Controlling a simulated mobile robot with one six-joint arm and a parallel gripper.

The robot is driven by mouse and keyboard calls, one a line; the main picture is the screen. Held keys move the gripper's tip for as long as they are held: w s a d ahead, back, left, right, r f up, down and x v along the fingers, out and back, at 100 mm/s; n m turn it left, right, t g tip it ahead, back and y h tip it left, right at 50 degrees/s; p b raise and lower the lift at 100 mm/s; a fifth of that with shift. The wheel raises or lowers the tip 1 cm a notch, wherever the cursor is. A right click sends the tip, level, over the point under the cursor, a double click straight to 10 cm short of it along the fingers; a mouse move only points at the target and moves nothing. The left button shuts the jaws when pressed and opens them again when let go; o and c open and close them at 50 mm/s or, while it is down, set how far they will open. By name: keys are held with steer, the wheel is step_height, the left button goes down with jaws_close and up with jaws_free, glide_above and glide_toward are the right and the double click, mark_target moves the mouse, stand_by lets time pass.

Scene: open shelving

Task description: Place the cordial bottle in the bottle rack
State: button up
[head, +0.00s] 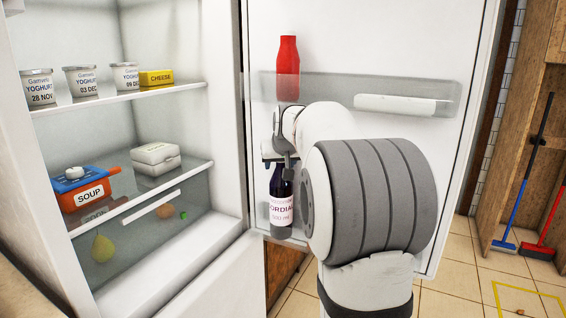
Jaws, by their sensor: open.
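The cordial bottle (281,208), dark with a pale label, stands upright at the lower part of the open fridge door. It appears to sit in the door's lower, see-through bottle rack (259,215), which my arm mostly hides. My gripper (280,161) is open at the top of the bottle, around or just in front of its neck. I cannot tell whether the fingers touch it. My arm covers the area to the right of the bottle.
A red bottle (288,68) stands in the upper door rack (335,86), beside a white item (408,105). Fridge shelves at left hold yoghurts (81,80), cheese (156,77), a soup container (88,190) and a white box (155,158). Brooms (520,200) stand far right.

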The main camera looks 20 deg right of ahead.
steer(key=shift+r, duration=0.1)
steer(key=p+v, duration=0.2)
steer(key=v, duration=1)
steer(key=s+a+f+n+g, duration=0.1)
steer(key=s+a+f+g, duration=0.1)
steer(key=s+a+f, duration=0.3)
steer(key=s+a+f+n+g+y, duration=0.1)
steer(key=s+a+f, duration=0.4)
steer(key=s+f, duration=0.7)
steer(key=s+a+f+g+y, duration=0.1)
steer(key=s+a+f+g, duration=0.3)
steer(key=s+f, duration=0.5)
steer(key=shift+s+a+n, duration=0.4)
steer(key=shift+s+a, duration=0.25)
steer(key=shift+a, duration=0.2)
steer(key=shift+f, duration=0.1)
